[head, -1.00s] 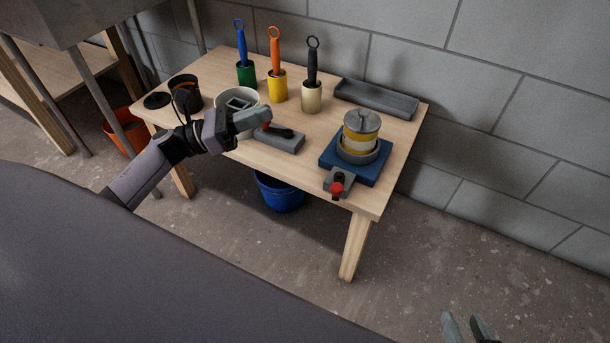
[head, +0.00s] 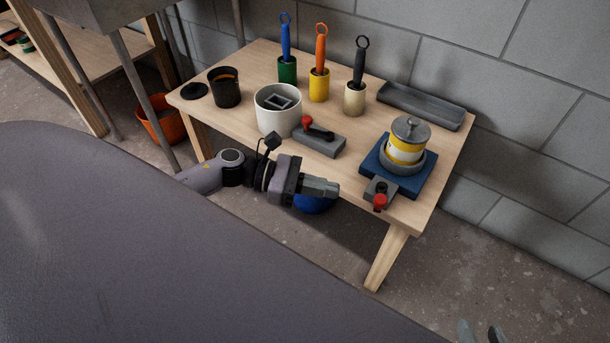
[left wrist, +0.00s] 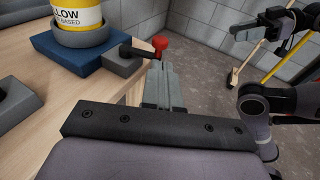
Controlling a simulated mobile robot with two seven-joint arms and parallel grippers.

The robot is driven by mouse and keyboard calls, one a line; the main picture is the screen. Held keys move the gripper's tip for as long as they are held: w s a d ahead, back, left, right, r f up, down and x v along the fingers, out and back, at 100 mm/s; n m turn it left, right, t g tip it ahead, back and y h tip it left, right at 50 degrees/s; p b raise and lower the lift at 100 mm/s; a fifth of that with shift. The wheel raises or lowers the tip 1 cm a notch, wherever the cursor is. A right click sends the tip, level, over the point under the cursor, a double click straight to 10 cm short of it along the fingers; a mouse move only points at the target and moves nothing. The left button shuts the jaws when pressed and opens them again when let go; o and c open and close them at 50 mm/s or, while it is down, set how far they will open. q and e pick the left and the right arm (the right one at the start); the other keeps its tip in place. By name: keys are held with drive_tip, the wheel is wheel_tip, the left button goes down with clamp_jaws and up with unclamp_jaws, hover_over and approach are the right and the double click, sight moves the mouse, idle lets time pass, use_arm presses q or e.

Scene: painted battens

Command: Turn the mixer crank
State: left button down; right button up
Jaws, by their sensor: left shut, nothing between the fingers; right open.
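The mixer has a blue base (head: 372,162) with a yellow-banded can (head: 406,147) standing in a grey ring. At its front edge is a grey block with a crank whose red knob (head: 380,202) points toward the table's front edge. In the left wrist view the red knob (left wrist: 160,43) sits at the end of a dark arm, just beyond my fingertips. My left gripper (head: 336,190) is shut and empty, in front of the table edge, left of the knob and apart from it. My right gripper (head: 482,333) is open at the bottom edge, mostly cut off.
A second grey block with a red-knobbed lever (head: 319,145) lies beside a white pot (head: 264,112). Brushes in holders, a black cup (head: 225,95) and a grey tray (head: 425,107) stand farther back. A blue bucket (head: 315,205) is under the table.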

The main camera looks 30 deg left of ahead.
use_arm(q)
drive_tip(key=x, duration=0.7)
drive_tip(key=shift+d, duration=0.1)
